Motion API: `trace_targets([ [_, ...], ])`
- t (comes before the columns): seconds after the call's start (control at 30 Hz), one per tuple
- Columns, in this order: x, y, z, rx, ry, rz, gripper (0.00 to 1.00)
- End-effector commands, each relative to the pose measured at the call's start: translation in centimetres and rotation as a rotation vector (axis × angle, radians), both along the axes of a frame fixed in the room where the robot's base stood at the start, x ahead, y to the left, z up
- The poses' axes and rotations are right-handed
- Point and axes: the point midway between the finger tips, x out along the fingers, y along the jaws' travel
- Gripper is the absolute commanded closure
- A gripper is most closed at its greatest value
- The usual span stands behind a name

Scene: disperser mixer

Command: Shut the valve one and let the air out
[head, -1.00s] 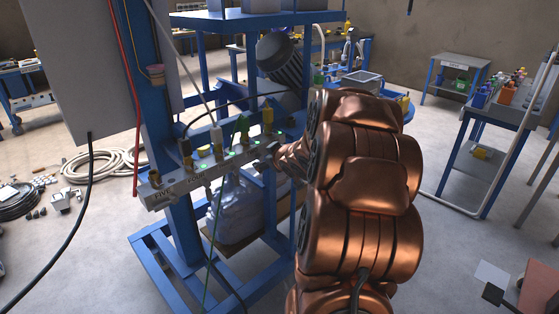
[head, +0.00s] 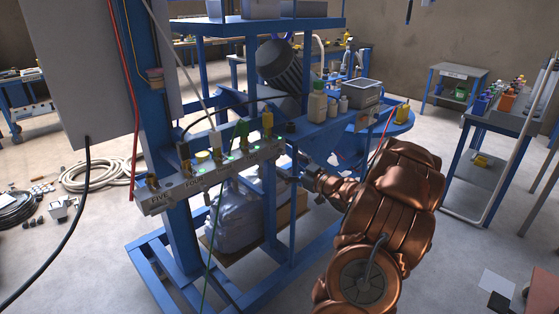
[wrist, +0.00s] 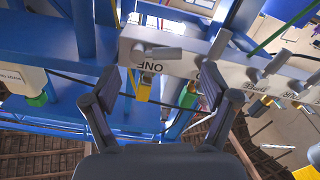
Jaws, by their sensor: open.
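The grey valve manifold (head: 215,170) is fixed across the blue frame, with labels FIVE and FOUR readable at its left end. In the wrist view the manifold (wrist: 190,55) appears upside down, with the label ONE near its end. A grey lever handle (wrist: 162,53), that of valve one, lies beside this label, roughly along the bar. A second lever (wrist: 219,45) sits farther right. My gripper (wrist: 160,78) is open and empty, its fingers spread on either side of the ONE label. In the head view my gripper (head: 285,177) is near the manifold's right end. I cannot tell whether it touches anything.
A blue shelf (head: 330,128) with bottles and a grey tray (head: 362,92) stands right of the manifold. A plastic-wrapped bundle (head: 233,215) sits below it. Hoses and a green cord (head: 209,255) hang in front. Open floor lies to the right.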

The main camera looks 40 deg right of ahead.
Motion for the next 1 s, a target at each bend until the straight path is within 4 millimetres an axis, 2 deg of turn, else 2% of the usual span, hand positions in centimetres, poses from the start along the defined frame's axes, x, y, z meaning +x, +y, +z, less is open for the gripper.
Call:
trace_targets([
  [0.2,3.0,0.0,0.2,-0.002,-0.001,0.0,0.15],
  [0.4,4.7,-0.1,0.0,-0.001,0.003,-0.001,0.15],
  [0.83,5.4,-0.2,0.0,0.0,0.002,-0.003,0.15],
  [0.87,5.4,-0.2,0.0,0.0,0.002,-0.003,0.16],
  [1.0,5.4,-0.2,0.0,-0.001,0.002,-0.003,0.3],
])
